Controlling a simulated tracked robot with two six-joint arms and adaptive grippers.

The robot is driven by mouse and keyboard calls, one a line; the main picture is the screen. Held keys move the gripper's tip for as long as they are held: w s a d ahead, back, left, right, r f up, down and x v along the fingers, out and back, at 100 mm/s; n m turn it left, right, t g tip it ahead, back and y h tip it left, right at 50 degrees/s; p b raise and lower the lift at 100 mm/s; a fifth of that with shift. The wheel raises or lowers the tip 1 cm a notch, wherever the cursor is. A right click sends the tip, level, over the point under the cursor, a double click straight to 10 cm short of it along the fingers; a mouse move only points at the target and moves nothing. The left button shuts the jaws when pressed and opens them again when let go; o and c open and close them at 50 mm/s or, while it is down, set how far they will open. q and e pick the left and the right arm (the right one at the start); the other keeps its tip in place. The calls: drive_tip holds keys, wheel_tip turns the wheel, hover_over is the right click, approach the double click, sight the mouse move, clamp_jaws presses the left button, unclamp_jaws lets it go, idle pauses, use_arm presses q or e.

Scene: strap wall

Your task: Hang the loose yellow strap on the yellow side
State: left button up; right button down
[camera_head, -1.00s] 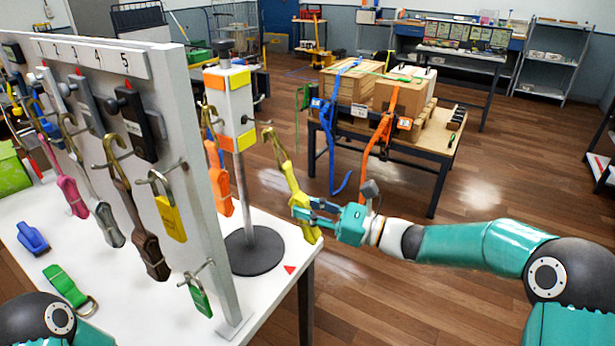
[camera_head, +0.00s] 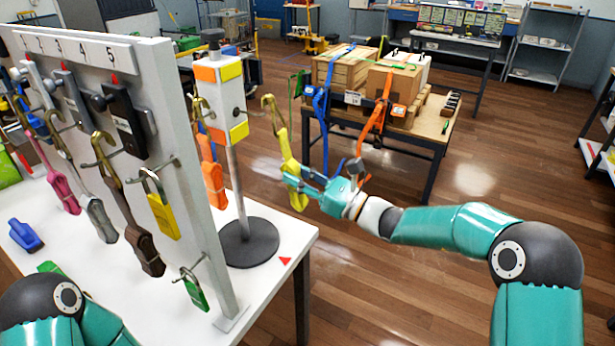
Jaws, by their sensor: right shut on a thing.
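The yellow strap (camera_head: 290,160) hangs upright in the air to the right of the post, with a brass-coloured hook at its top. My right gripper (camera_head: 303,184) is shut on its lower part. The strap appears apart from the post. The post's white head (camera_head: 222,103) carries orange and yellow patches; a yellow side patch (camera_head: 239,132) faces right at its lower edge. An orange strap (camera_head: 213,175) hangs on the post's left side.
A white board (camera_head: 190,130) with numbered places holds several straps, a yellow padlock (camera_head: 162,215) and a green padlock (camera_head: 194,290). The post's dark round base (camera_head: 248,243) stands on the white table (camera_head: 290,240). Right of the table is open floor; a bench with strapped boxes (camera_head: 340,75) stands behind.

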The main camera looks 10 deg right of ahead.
drive_tip(key=w+a+f, duration=0.1)
drive_tip(key=w+a, duration=0.2)
drive_tip(key=a, duration=0.2)
drive_tip(key=shift+w+f+b, duration=0.3)
drive_tip(key=shift+f, duration=0.1)
idle(0.4)
idle(0.6)
drive_tip(key=c, duration=0.9)
unclamp_jaws()
drive_tip(key=shift+o, duration=0.2)
